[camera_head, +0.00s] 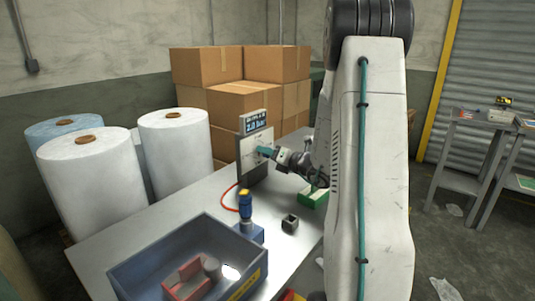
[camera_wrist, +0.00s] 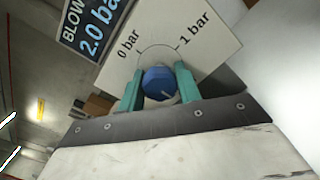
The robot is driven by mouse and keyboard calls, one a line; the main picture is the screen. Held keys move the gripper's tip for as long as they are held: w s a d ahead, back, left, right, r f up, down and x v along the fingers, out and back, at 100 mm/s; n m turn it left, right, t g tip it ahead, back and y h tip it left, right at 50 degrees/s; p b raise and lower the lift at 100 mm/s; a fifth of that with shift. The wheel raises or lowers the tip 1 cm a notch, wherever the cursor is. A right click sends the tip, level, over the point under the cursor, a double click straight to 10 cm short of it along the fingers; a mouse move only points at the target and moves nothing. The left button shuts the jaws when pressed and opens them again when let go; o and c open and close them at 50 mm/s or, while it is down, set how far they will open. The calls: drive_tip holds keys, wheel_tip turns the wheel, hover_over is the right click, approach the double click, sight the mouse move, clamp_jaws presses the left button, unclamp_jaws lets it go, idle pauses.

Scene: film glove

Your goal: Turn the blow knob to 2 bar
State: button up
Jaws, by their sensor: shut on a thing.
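The blue blow knob (camera_wrist: 158,84) sits on a pale panel (camera_wrist: 190,28) in the wrist view, below an arc marked "0 bar" on the left and "1 bar" on the right. A dark display (camera_wrist: 92,25) beside the panel reads "BLOW" and "2.0 ba", cut off by the frame edge. My gripper (camera_wrist: 159,88) has its two teal fingers on either side of the knob, shut on it. In the head view my gripper (camera_head: 268,152) reaches the upright panel (camera_head: 251,158) from the right, under the display (camera_head: 254,122) that reads "2.0 bar". The knob is hidden there.
A blue bin (camera_head: 130,268) with red and grey parts stands on the grey table (camera_head: 165,222). A blue and yellow device (camera_head: 246,205), a small dark block (camera_head: 290,223) and a green box (camera_head: 313,198) stand nearer the panel. White rolls (camera_head: 90,175) and cardboard boxes (camera_head: 232,105) are behind.

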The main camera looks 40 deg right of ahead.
drive_tip(key=o, duration=1)
drive_tip(key=shift+c, duration=0.2)
drive_tip(key=s+d, duration=0.1)
drive_tip(key=s, duration=0.6)
drive_tip(key=shift+s, duration=0.4)
